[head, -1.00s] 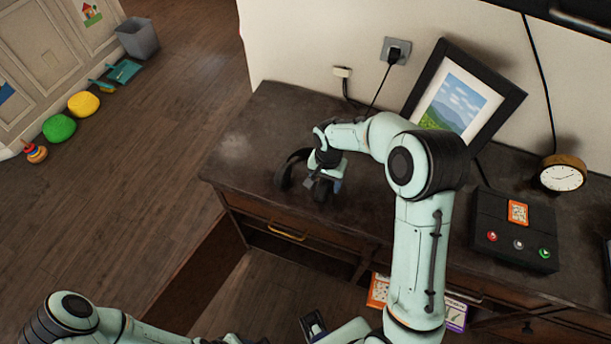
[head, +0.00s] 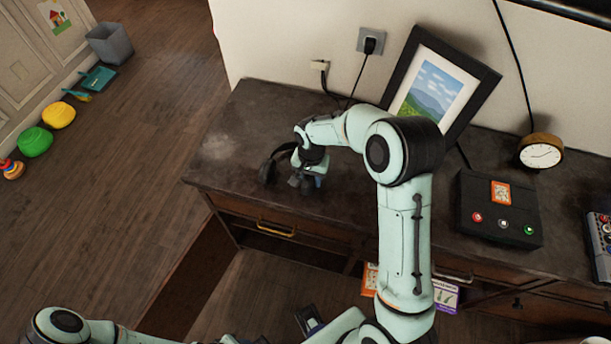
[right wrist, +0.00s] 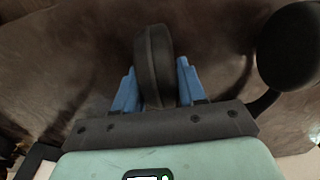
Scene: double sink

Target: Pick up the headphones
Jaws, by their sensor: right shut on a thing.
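The black headphones (head: 268,170) are at the left part of the dark desk, partly hidden by my right gripper (head: 305,183). In the right wrist view, one dark padded part of the headphones (right wrist: 153,62) stands between the blue fingers of my right gripper (right wrist: 154,85), which is shut on it. A round black ear cup (right wrist: 292,45) shows at the right of that view. I cannot tell whether the headphones are clear of the desk top.
The desk (head: 225,150) also holds a leaning picture frame (head: 440,88), a black box with buttons (head: 498,210), a round clock (head: 540,153) and a grey device (head: 601,240). The desk's left end is clear. A cable hangs from the wall socket (head: 370,41).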

